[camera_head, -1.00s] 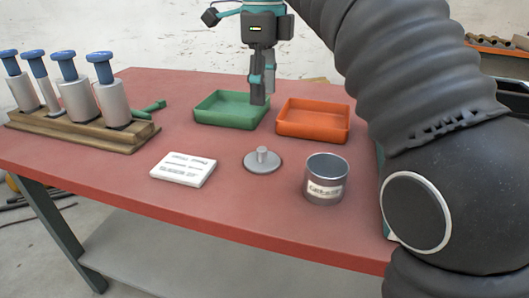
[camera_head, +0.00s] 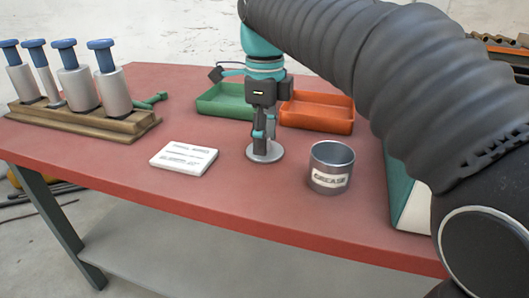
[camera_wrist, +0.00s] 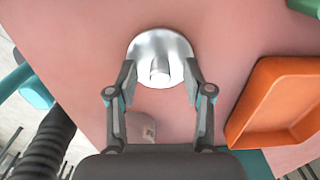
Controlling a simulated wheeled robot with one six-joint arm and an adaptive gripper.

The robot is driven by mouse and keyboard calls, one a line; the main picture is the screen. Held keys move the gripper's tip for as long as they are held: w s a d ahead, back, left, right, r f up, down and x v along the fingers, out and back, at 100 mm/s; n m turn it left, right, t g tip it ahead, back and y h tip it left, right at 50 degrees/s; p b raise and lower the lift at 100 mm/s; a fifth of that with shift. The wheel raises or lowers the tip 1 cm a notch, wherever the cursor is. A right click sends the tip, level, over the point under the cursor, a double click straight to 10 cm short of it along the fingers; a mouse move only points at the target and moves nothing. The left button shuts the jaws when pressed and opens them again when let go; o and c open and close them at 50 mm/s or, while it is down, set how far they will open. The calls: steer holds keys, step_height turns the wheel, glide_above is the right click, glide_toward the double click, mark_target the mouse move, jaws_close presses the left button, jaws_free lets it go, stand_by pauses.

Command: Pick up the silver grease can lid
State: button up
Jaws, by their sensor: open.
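The silver grease can lid (camera_head: 265,155) lies flat on the red table, left of the grease can. It is a round disc with an upright knob in its middle. My gripper (camera_head: 262,148) is low over the lid and points down, hiding the knob in the head view. In the wrist view the lid (camera_wrist: 178,47) shows with its knob between the two open fingertips of my gripper (camera_wrist: 160,72). The fingers hold nothing. The silver grease can (camera_head: 331,177) stands upright and open, with a label reading GREASE.
A white label block (camera_head: 184,158) lies left of the lid. Green (camera_head: 215,106) and orange (camera_head: 318,113) trays sit behind it. A wooden rack (camera_head: 80,124) with several blue-topped cylinders stands at the left. The red table (camera_head: 240,198) is clear in front.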

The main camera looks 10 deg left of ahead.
steer(key=shift+f, duration=0.4)
jaws_close()
